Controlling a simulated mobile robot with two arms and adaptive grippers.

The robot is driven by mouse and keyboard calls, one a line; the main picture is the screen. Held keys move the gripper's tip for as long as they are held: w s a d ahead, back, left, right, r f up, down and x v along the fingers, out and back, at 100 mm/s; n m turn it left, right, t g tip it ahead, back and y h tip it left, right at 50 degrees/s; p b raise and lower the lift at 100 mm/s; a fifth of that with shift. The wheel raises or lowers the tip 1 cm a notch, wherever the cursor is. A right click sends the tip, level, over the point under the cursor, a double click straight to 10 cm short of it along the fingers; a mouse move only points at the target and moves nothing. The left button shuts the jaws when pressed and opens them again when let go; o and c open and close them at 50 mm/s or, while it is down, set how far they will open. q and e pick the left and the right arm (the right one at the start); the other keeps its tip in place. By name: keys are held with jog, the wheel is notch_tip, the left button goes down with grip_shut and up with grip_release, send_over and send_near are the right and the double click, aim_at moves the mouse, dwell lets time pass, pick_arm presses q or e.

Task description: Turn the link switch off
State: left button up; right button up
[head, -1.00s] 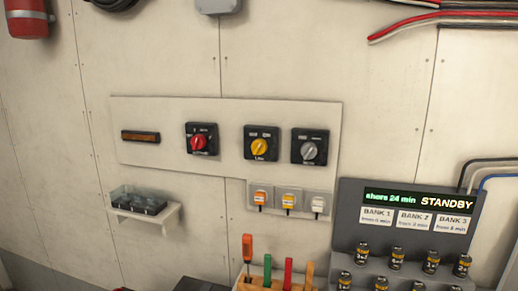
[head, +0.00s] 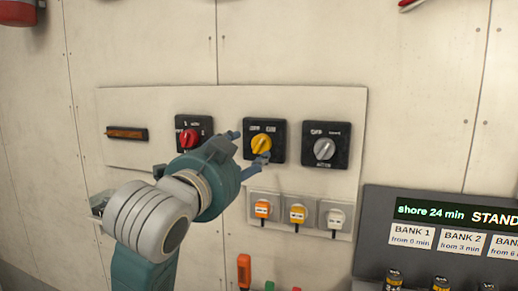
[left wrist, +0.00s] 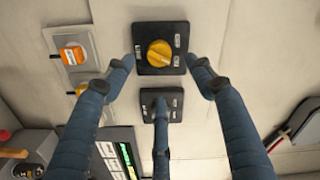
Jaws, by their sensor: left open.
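The link switch is a black square plate with a yellow rotary knob (head: 262,144), in the middle of the wall panel. OFF shows at its upper left and ON at its upper right. The knob slants toward the upper right in the head view. My left gripper (head: 247,150) is open in front of the switch, one fingertip overlapping its lower part. The left wrist view shows the yellow knob (left wrist: 158,51) ahead of the spread fingers (left wrist: 160,82), with nothing between them. Whether any finger touches the plate I cannot tell. My right gripper is not in view.
A red-knob switch (head: 188,138) sits to the left and a grey-knob switch (head: 324,149) close on the right. A battery charger display (head: 440,213) stands at lower right, screwdrivers (head: 244,270) at the bottom.

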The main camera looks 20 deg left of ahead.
aim_at(258, 146)
pick_arm(q)
jog(key=w+p, duration=0.1)
jog(key=w, duration=0.4)
jog(key=shift+w+d, duration=0.1)
jog(key=shift+w, duration=0.05)
jog(key=shift+w+p, duration=0.3)
jog(key=shift+w, duration=1.6)
jog(key=shift+c, duration=0.7)
jog(key=c, duration=1)
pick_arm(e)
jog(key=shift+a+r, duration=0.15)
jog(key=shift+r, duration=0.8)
